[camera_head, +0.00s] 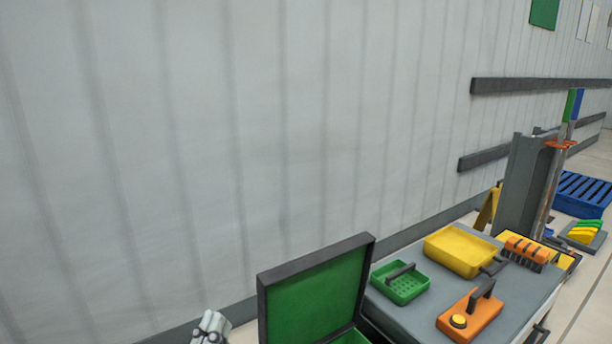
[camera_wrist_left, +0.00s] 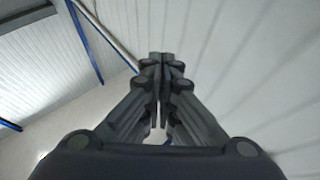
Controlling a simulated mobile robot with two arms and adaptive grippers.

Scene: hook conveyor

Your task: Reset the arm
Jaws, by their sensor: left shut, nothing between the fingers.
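My left gripper (camera_wrist_left: 160,62) points up at the wall and ceiling in the left wrist view. Its fingers are together and nothing shows between them. In the head view a small grey part of my left arm shows at the bottom edge, left of the green case. My right gripper is in neither view.
An open green case (camera_head: 313,296) with a dark rim stands at the bottom middle. Right of it, a grey table (camera_head: 405,312) bears a green basket (camera_head: 402,288), a yellow tray (camera_head: 462,252) and an orange box (camera_head: 470,318) with a handle. A blue pallet (camera_head: 584,192) lies farther right. The panelled wall (camera_head: 200,150) fills the left.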

